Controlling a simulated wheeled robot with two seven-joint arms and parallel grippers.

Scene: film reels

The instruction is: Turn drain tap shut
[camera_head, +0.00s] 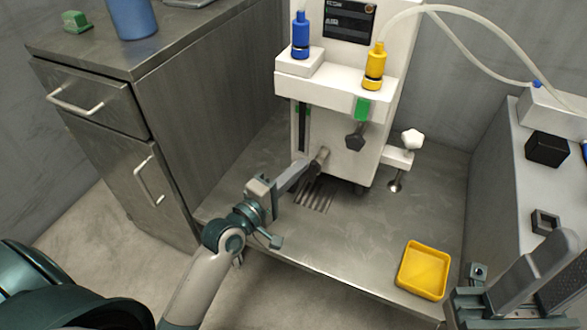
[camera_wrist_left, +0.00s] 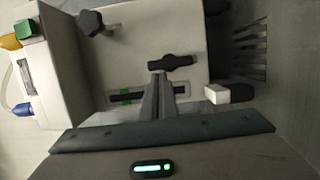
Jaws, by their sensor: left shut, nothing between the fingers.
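The drain tap (camera_head: 321,157) sits low on the front of the white machine (camera_head: 340,140), above a slotted drain in the metal floor. In the left wrist view its dark bar handle (camera_wrist_left: 171,62) lies across the picture, just beyond my fingertips. My left gripper (camera_head: 303,168) is shut and empty, with its tips close beside the tap; I cannot tell whether they touch it. It also shows in the left wrist view (camera_wrist_left: 158,76). My right gripper (camera_head: 538,275) is at the lower right, open and away from the tap.
Blue (camera_head: 301,37) and yellow (camera_head: 375,68) bottles stand above. A yellow tray (camera_head: 424,270) lies at front right. A drawer cabinet (camera_head: 150,130) stands left.

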